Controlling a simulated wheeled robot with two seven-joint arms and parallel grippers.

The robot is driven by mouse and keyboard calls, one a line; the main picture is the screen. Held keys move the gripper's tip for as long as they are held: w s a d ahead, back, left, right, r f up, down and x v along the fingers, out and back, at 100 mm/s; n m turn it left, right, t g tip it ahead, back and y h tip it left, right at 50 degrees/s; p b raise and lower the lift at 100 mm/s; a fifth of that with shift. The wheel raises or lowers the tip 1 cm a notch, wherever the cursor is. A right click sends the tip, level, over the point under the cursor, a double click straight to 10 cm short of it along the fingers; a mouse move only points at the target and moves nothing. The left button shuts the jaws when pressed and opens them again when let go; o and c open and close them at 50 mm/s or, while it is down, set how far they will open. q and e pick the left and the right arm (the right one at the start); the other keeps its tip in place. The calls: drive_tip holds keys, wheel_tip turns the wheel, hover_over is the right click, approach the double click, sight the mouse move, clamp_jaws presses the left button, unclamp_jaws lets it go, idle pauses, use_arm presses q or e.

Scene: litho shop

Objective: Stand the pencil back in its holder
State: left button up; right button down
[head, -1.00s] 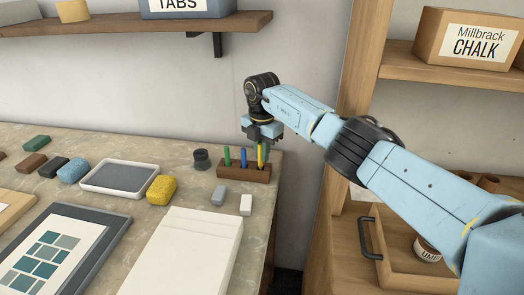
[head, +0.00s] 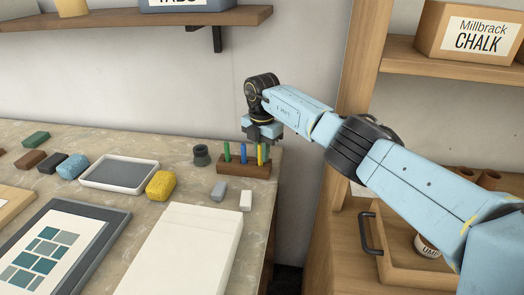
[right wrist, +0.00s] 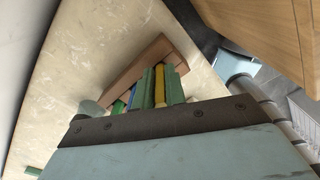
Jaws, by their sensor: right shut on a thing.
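The wooden pencil holder (head: 236,168) stands on the bench near its right back edge. A green pencil (head: 227,151) and a blue pencil (head: 243,153) stand upright in it. My right gripper (head: 264,150) is over the holder's right end, shut on the yellow pencil (head: 260,157). The pencil points down, and its lower end meets the holder at the right; how deep it sits is hidden. In the right wrist view, the yellow pencil (right wrist: 160,86) is between the green fingers, with the holder (right wrist: 146,66) beyond. My left gripper is not in view.
A dark round pot (head: 201,155) stands just left of the holder. Grey (head: 218,191) and white (head: 246,201) blocks lie in front, beside a white paper stack (head: 185,250). A wooden shelf unit (head: 357,120) rises to the right, past the bench edge.

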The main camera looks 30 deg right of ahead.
drive_tip(key=shift+f, duration=0.25)
drive_tip(key=c, duration=1.4)
unclamp_jaws()
drive_tip(key=shift+o, duration=0.2)
drive_tip(key=shift+r, duration=0.15)
